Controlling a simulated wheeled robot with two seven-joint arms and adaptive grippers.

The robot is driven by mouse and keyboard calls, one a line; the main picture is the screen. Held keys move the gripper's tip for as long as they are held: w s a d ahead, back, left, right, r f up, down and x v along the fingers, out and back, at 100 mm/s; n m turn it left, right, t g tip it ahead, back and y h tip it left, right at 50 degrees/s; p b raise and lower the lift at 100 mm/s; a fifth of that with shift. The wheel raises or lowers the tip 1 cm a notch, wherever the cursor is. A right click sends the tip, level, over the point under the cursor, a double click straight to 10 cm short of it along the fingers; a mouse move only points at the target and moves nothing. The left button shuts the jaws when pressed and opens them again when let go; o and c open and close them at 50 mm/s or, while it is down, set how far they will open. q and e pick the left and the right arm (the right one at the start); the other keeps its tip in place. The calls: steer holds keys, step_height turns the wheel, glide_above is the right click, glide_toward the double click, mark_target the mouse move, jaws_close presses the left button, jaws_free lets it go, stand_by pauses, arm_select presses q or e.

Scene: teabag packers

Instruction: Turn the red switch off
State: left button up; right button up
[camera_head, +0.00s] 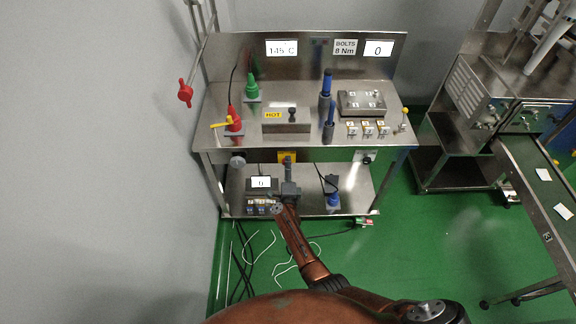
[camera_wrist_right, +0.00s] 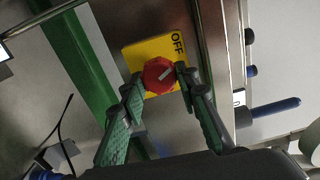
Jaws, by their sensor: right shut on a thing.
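The red switch (camera_wrist_right: 159,75) is a round knob on a yellow plate (camera_wrist_right: 134,55) in the right wrist view. The black word OFF is printed at the plate's upper right. A pale mark on the knob slants up to the right. My right gripper (camera_wrist_right: 157,84) has one finger on each side of the knob and is shut on it. In the head view my right gripper (camera_head: 287,166) reaches the bench front below the worktop, over the yellow plate (camera_head: 281,157), and hides the knob. My left gripper is not in view.
The steel bench top (camera_head: 215,101) carries a red lamp-like cone (camera_head: 233,120), a green one (camera_head: 252,90), blue-handled tools (camera_head: 327,84) and a box marked HOT (camera_head: 286,126). A lower shelf (camera_head: 355,187) lies under my right gripper. Cables (camera_head: 262,247) lie on the green floor.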

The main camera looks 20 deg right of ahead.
steer(key=shift+n+p, duration=0.4)
steer(key=shift+n, duration=1.2)
steer(key=o, duration=1.2)
steer(key=shift+c, duration=0.2)
